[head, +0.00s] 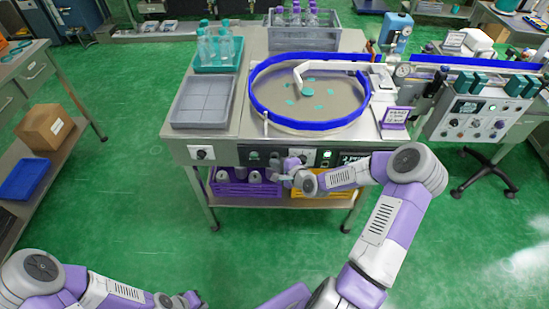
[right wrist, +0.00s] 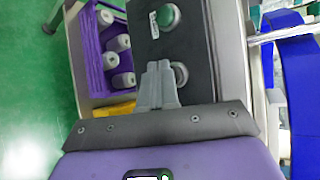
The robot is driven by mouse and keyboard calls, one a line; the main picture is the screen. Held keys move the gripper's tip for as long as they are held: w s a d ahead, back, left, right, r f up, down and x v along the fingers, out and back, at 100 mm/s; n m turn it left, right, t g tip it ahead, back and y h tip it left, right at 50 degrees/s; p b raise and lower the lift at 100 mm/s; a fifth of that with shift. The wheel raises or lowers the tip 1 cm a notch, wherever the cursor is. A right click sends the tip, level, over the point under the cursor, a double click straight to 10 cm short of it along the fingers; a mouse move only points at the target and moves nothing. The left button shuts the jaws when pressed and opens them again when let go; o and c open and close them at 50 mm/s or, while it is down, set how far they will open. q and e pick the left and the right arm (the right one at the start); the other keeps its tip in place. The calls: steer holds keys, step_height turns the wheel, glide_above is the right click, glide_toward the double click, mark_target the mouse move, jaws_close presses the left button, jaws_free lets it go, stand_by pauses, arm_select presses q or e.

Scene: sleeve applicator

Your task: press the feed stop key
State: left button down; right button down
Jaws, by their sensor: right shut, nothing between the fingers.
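A dark control panel (head: 240,156) is on the front of the feeder table; it also shows in the right wrist view (right wrist: 205,45). A green round button (right wrist: 165,17) stands near its far end in the right wrist view. A second round button with a silver rim (right wrist: 181,74) is beside my right fingertips, partly covered by them. The labels are too small to read, so I cannot tell which is the feed stop key. My right gripper (head: 280,172) is shut and empty, in front of the panel; its fingertips (right wrist: 159,66) show in the right wrist view. Contact is unclear. My left gripper (head: 187,299) is low at left, away from the table.
A blue-rimmed bowl feeder (head: 254,97) and a grey tray (head: 203,101) sit on the table. A purple crate (head: 225,188) and a yellow crate (head: 305,184) are below the panel. A lit green button (head: 327,154) is right of the gripper.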

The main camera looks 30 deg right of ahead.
steer(key=shift+w+d, duration=0.15)
steer(key=shift+w, duration=0.1)
stand_by(0.5)
steer(key=shift+s, duration=0.1)
steer(key=shift+s+a, duration=0.4)
steer(key=shift+s, duration=0.2)
steer(key=shift+p, duration=0.3)
steer(key=s+a, duration=0.1)
steer(key=s, duration=0.2)
steer(key=s+a+p, duration=0.1)
steer(key=shift+s+a, duration=0.15)
steer(key=shift+a, duration=0.15)
stand_by(0.5)
